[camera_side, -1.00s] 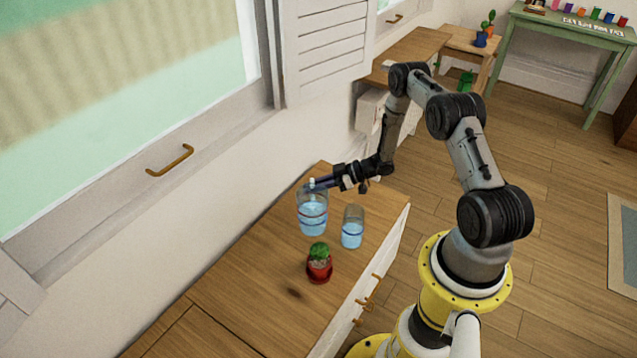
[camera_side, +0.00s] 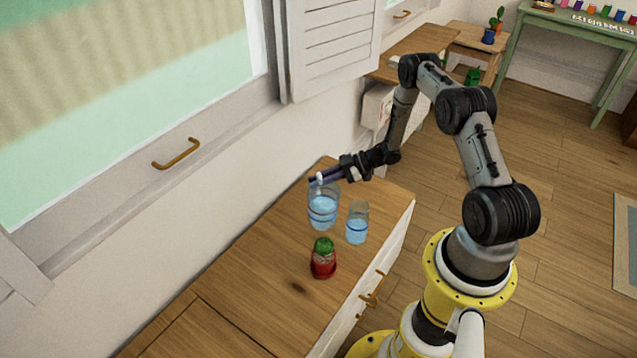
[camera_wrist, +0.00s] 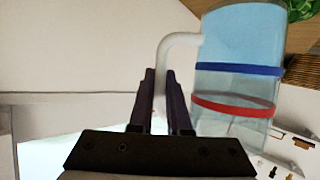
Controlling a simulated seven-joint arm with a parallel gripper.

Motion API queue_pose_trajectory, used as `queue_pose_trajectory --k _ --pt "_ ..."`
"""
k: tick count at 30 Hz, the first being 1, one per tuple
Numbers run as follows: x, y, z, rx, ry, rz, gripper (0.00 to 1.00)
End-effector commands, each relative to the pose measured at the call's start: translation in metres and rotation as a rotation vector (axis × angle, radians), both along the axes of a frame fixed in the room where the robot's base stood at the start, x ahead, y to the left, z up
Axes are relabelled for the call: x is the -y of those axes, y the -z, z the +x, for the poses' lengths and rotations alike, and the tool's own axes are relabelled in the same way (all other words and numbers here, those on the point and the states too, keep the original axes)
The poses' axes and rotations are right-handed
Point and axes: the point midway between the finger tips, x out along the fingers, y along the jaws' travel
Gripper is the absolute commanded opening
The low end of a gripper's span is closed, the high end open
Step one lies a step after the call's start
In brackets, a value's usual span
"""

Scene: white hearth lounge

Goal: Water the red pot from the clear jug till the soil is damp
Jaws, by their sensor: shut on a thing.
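The clear jug (camera_side: 323,212) holds light blue water and has a white handle, a red band and a blue band. It looks upright on or just above the wooden cabinet top; I cannot tell which. My gripper (camera_side: 318,179) is shut on the jug's handle. In the wrist view, my dark fingers (camera_wrist: 160,95) close on the white handle (camera_wrist: 178,42), with the jug (camera_wrist: 236,85) to their right. The red pot (camera_side: 323,266), with a green plant, stands in front of the jug and apart from it. Its soil is too small to judge.
A clear glass (camera_side: 357,226) with blue water stands close to the jug's right. The cabinet top (camera_side: 245,290) is bare left of the pot. The wall and window lie behind it. A green plant (camera_wrist: 303,9) shows in the wrist view's corner.

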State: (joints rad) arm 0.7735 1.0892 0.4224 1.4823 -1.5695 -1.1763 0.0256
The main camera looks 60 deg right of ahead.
Motion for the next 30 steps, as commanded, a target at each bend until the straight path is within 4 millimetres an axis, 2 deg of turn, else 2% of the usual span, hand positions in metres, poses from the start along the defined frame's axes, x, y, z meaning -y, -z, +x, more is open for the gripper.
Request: queue_pose_trajectory --k 17,30 --pt "0.003 -0.018 0.003 0.150 0.001 -0.148 0.00" --pt "0.003 -0.004 0.003 0.174 0.001 -0.171 0.00"
